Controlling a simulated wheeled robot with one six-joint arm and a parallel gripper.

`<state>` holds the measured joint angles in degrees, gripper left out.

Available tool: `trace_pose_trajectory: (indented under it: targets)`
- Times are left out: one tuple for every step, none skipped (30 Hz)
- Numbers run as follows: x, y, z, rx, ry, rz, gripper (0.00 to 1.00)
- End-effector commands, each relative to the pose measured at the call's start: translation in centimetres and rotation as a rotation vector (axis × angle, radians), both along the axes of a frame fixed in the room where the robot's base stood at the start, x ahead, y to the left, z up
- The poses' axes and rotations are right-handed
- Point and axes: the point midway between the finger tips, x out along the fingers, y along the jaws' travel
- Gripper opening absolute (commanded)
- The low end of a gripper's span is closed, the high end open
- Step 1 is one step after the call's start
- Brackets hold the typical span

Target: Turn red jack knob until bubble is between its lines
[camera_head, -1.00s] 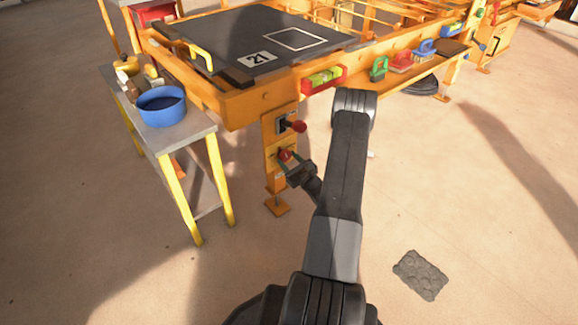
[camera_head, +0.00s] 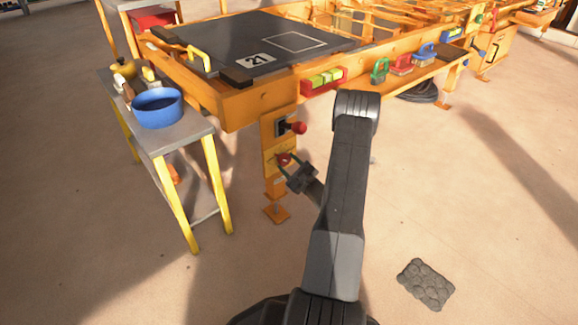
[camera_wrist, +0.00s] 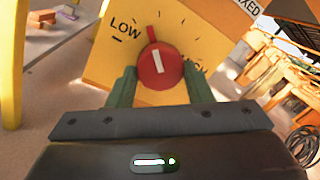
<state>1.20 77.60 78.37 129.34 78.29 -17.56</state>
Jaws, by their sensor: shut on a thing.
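The red jack knob (camera_wrist: 160,66) sits on a yellow plate marked LOW at the left; the label at right is mostly hidden by a finger. Its pointer tip is up, slightly left. My gripper (camera_wrist: 160,80) has green fingers on both sides of the knob and is shut on it. In the head view the knob (camera_head: 283,159) is on the orange leg, with my gripper (camera_head: 287,164) at it, rolled at a slant. The level (camera_head: 324,81), a yellow-green vial in a red frame, is on the table's front rail; its bubble is too small to place.
A red-tipped lever (camera_head: 298,127) sticks out just above the knob. A side table (camera_head: 182,136) with a blue bowl (camera_head: 158,107) stands left. Colored clamps (camera_head: 402,64) sit on a ledge to the right. The floor in front is mostly clear.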

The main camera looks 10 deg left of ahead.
Motion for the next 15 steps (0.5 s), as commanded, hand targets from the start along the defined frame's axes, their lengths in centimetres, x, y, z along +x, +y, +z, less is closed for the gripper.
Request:
trace_pose_trajectory:
  targets:
    - [-0.04, 0.0, -0.06, -0.001, 0.001, 0.0, 0.23]
    - [-0.05, 0.0, -0.05, 0.0, 0.002, 0.0, 0.23]
    - [-0.04, 0.0, -0.06, 0.0, 0.002, 0.0, 0.23]
    - [-0.04, 0.0, -0.06, 0.0, 0.002, 0.0, 0.23]
    - [-0.04, 0.0, -0.06, 0.0, 0.002, 0.0, 0.23]
    - [-0.04, 0.0, -0.06, 0.0, 0.002, 0.0, 0.23]
    - [-0.04, 0.0, -0.06, 0.0, 0.002, 0.0, 0.23]
    - [-0.04, 0.0, -0.06, 0.0, 0.002, 0.0, 0.5]
    - [-0.03, 0.01, -0.06, 0.0, 0.002, 0.0, 0.58]
    - [-0.03, 0.01, -0.05, 0.0, 0.002, 0.0, 0.64]
    - [-0.03, 0.01, -0.05, 0.0, 0.002, 0.0, 0.68]
    - [-0.03, 0.0, -0.04, 0.0, 0.002, 0.0, 0.68]
    - [-0.02, 0.01, -0.04, 0.0, 0.002, 0.0, 0.68]
    - [-0.02, 0.01, -0.03, 0.0, 0.002, 0.0, 0.68]
    - [-0.02, 0.01, -0.03, 0.0, 0.001, -0.001, 0.68]
